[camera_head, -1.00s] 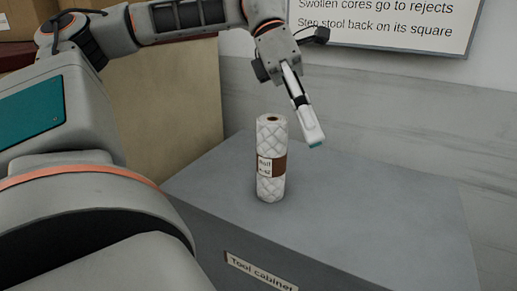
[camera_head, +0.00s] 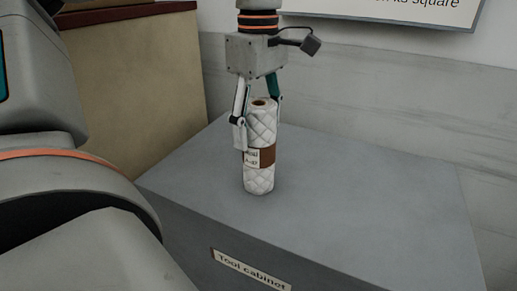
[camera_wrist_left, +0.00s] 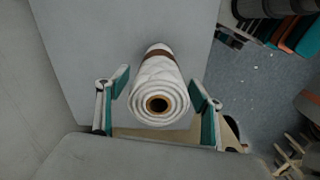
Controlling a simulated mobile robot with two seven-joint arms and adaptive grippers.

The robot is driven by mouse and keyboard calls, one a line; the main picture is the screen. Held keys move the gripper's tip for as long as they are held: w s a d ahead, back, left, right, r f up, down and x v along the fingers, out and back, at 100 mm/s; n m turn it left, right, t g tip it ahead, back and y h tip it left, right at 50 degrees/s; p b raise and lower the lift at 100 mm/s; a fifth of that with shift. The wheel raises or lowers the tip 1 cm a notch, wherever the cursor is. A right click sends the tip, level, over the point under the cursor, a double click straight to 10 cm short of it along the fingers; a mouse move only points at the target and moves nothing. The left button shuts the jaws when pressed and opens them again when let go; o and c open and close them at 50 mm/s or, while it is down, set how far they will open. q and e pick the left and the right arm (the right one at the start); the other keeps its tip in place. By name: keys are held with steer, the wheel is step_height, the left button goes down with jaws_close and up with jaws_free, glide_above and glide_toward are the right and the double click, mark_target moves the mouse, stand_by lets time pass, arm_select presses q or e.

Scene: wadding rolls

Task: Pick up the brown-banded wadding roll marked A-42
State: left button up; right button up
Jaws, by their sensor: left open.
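The wadding roll (camera_head: 261,127) is white and quilted, with a brown band and a pale label. It stands upright on the grey tool cabinet (camera_head: 370,200). The label's small print is hard to read now. My left gripper (camera_head: 258,122) points down over the roll, with one finger on each side of its upper part. In the left wrist view the roll (camera_wrist_left: 157,88) stands end-on between the two open fingers (camera_wrist_left: 160,88), with a visible gap on each side. My right gripper is not in view.
A label reading "Tool cabinet" (camera_head: 250,269) is on the cabinet's front. A tan box-like unit (camera_head: 135,85) stands behind at left. A wall sign (camera_head: 400,12) hangs at the back. The cabinet top right of the roll is clear.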

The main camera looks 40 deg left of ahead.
arm_select(q)
steer(key=shift+w+f, duration=0.1)
steer(key=shift+f, duration=1.3)
steer(key=c, duration=1.2)
steer(key=shift+r, duration=0.1)
